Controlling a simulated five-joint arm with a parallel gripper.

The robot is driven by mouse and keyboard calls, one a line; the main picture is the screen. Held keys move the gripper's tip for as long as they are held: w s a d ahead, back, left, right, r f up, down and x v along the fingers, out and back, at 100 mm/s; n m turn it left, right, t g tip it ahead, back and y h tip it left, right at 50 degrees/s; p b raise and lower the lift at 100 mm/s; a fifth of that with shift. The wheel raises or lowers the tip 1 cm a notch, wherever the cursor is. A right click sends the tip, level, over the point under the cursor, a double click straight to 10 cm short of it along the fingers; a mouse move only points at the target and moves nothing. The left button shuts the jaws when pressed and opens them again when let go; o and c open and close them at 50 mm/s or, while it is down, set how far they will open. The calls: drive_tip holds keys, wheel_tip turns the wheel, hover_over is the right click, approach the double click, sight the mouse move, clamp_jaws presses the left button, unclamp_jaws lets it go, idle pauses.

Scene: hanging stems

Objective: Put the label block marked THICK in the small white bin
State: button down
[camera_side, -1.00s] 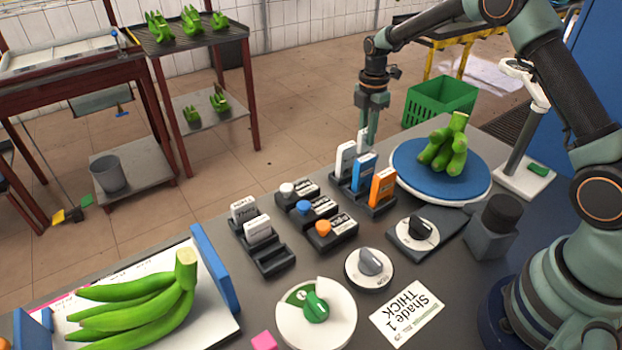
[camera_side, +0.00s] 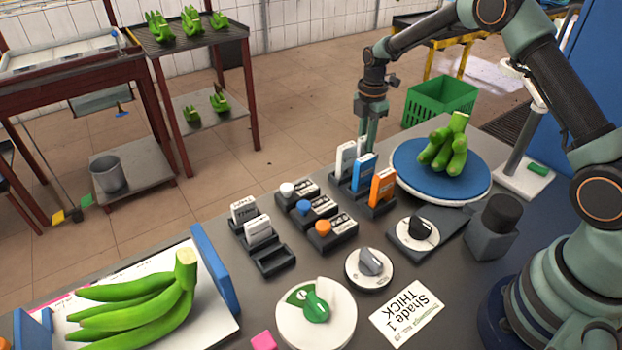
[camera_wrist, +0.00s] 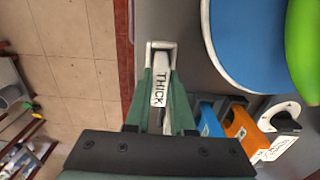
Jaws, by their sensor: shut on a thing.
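My gripper (camera_side: 366,142) is shut on the white label block marked THICK (camera_wrist: 159,90), whose lettering shows between the green fingers in the wrist view. In the side view the held block (camera_side: 362,142) shows as a small white patch behind the coloured bins. The small white bin (camera_side: 345,160) stands at the left end of a row, beside a blue bin (camera_side: 364,174) and an orange bin (camera_side: 382,190).
The round blue turntable (camera_side: 404,179) carries a green banana cluster (camera_side: 445,148). A dark rack (camera_side: 274,265) holds two white label blocks. Knobs and dials stand in front. Bananas lie on a white board at front left.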

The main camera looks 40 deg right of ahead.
drive_tip(key=shift+f, duration=0.35)
drive_tip(key=c, duration=0.7)
unclamp_jaws()
wheel_tip(320, 180, up, 11)
drive_tip(key=shift+r, duration=0.1)
drive_tip(key=s+a+r+m+t, duration=0.3)
drive_tip(key=s+a+r+m, duration=0.2)
drive_tip(key=s+r+m, duration=0.45)
drive_tip(key=s+a+m+t, duration=0.1)
drive_tip(key=s+m, duration=0.1)
drive_tip(key=s, duration=0.2)
drive_tip(key=s+a+r+m, duration=0.1)
drive_tip(key=s+m, duration=0.2)
drive_tip(key=s, duration=0.1)
drive_tip(key=s+a+m+t, duration=0.1)
drive_tip(key=s+m, duration=0.2)
drive_tip(key=s, duration=0.2)
drive_tip(key=shift+a+r+m+t, duration=0.15)
drive_tip(key=shift+a+m+t, duration=0.1)
drive_tip(key=shift+a+t, duration=0.05)
